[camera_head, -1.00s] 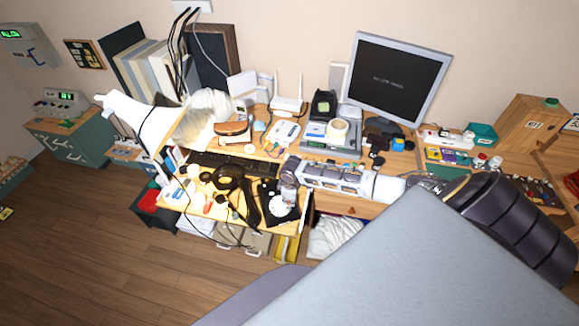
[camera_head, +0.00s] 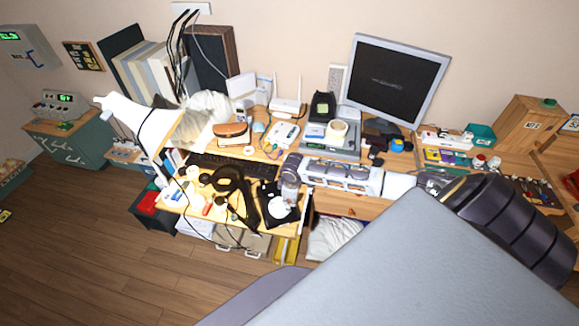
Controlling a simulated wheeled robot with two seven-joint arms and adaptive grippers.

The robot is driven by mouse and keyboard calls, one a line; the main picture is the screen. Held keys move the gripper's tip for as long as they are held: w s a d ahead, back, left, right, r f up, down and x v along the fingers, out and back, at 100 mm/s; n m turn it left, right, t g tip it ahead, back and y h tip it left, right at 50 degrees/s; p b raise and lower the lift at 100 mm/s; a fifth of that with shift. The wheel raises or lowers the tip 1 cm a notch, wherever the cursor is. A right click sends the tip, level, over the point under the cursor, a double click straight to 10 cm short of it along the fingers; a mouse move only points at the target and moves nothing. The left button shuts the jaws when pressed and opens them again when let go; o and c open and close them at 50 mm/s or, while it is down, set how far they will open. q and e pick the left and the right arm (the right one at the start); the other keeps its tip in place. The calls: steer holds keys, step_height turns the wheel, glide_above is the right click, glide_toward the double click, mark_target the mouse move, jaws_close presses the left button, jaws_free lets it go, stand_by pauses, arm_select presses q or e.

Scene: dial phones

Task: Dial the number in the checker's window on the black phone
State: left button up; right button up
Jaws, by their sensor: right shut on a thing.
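The black phone (camera_head: 285,213) sits near the front edge of the desk, with a pale round dial on its top. A black handset (camera_head: 249,212) lies just left of it. My right gripper (camera_head: 289,194) reaches in from the right and points down over the back of the phone. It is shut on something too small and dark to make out. Its tips hide part of the phone, and I cannot tell whether they touch the dial. A console with a green lit window (camera_head: 65,98) stands at the far left; its digits are too small to read.
A monitor (camera_head: 397,80) stands at the back. Floor (camera_head: 90,240) is clear at lower left.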

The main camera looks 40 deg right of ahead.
steer(key=shift+s+a+r, duration=0.1)
steer(key=shift+s+r, duration=0.1)
steer(key=shift+r, duration=0.25)
steer(key=shift+s+r, duration=0.2)
steer(key=shift+r, duration=0.25)
arm_select(q)
steer(key=shift+d, duration=0.15)
arm_select(e)
steer(key=shift+s+r, duration=0.1)
steer(key=shift+r, duration=0.25)
arm_select(q)
steer(key=shift+a, duration=0.9)
